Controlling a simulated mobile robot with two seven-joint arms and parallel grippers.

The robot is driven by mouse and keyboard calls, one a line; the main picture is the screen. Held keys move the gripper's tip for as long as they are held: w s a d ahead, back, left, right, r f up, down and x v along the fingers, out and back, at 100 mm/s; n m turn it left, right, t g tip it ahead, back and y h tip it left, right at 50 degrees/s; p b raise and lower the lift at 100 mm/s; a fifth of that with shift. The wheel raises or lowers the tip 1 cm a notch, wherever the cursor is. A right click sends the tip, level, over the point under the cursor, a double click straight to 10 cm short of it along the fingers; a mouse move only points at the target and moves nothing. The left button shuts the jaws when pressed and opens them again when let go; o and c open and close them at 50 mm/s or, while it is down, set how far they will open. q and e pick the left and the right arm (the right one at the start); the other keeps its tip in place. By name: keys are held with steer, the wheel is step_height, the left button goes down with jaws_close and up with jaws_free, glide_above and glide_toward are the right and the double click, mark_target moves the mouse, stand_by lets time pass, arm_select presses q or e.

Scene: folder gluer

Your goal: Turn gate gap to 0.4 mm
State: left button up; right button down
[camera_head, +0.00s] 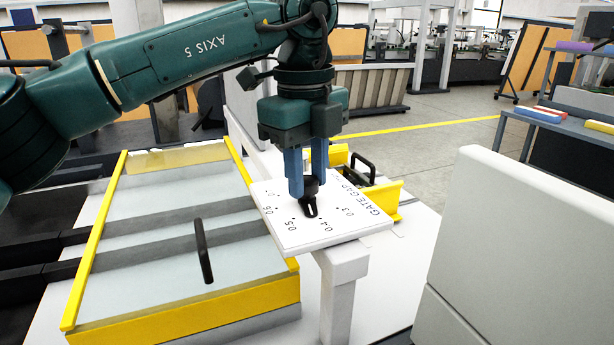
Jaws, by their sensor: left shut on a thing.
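The gate gap dial is a white tilted plate (280,236) on a white post, marked "GATE GAP" with numbers 0.3, 0.4, 0.5 and another at the left. A black pointer knob (310,208) sits at its middle. My left gripper (308,184) reaches down from above, its blue fingers shut on the knob. The fingers hide the knob's upper part. The pointer's tip shows below them and points toward the front of the plate, close to the 0.4 label; I cannot tell whether it is exactly on the mark. My right gripper is not in view.
A clear guard with yellow edges (190,323) and a black handle (203,250) lies left of the dial. A yellow part with a black handle (362,167) is just behind it. A large grey panel (520,260) stands at the right. Open floor lies behind.

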mark_target(306, 182)
arm_select(q)
steer(key=shift+n+b, duration=0.35)
steer(key=shift+n, duration=0.95)
steer(key=o, duration=1)
steer(key=shift+c, duration=0.2)
step_height(306, 182, up, 13)
steer(key=p, duration=0.2)
steer(key=shift+s+p, duration=0.3)
steer(key=shift+p, duration=0.1)
steer(key=shift+a, duration=0.1)
